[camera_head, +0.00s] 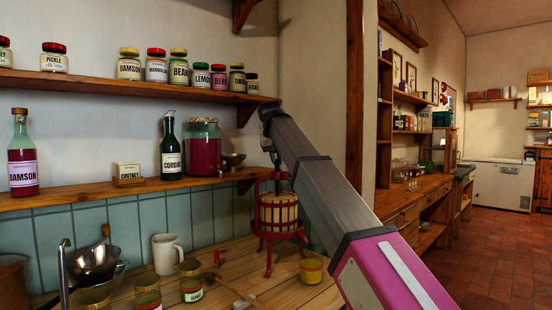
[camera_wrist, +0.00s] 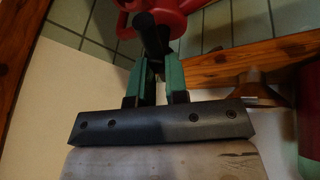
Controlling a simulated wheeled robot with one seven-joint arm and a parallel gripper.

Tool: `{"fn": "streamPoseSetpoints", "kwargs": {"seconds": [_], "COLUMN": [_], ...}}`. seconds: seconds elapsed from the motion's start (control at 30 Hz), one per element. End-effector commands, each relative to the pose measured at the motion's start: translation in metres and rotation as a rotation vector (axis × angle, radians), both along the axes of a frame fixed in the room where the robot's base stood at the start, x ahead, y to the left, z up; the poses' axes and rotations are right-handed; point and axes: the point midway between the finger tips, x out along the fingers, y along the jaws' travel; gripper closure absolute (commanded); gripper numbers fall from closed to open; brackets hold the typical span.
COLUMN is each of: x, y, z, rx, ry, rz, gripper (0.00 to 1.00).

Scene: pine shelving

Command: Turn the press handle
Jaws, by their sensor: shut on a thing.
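The press (camera_head: 279,216) stands on the wooden counter, with a slatted wooden tub in a red frame. In the wrist view, a dark bar, which looks like the press handle (camera_wrist: 152,22), runs between the two green fingers of my gripper (camera_wrist: 153,58). The fingers are close together and shut on it. Red parts of the press (camera_wrist: 188,10) show just beyond the fingertips. My gripper is also partly visible in the head view (camera_head: 276,158), above the press.
A shelf (camera_head: 130,84) with several labelled jars runs above a lower shelf (camera_head: 90,200) holding bottles and a large red jar (camera_head: 204,150). A wooden post (camera_head: 354,100) rises to the right.

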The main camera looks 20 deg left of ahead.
Motion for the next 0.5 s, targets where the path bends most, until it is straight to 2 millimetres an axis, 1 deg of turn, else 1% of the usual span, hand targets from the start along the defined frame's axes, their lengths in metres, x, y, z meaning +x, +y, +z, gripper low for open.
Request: {"fn": "streamPoseSetpoints", "kwargs": {"seconds": [0.17,0.5], "x": [-0.0006,-0.0011], "y": [-0.0009,-0.0015], "z": [0.0003,0.0005], "rx": [0.002,0.002], "ry": [-0.001,-0.001], "rz": [0.092,0.331], "gripper": [1.0,1.0]}}
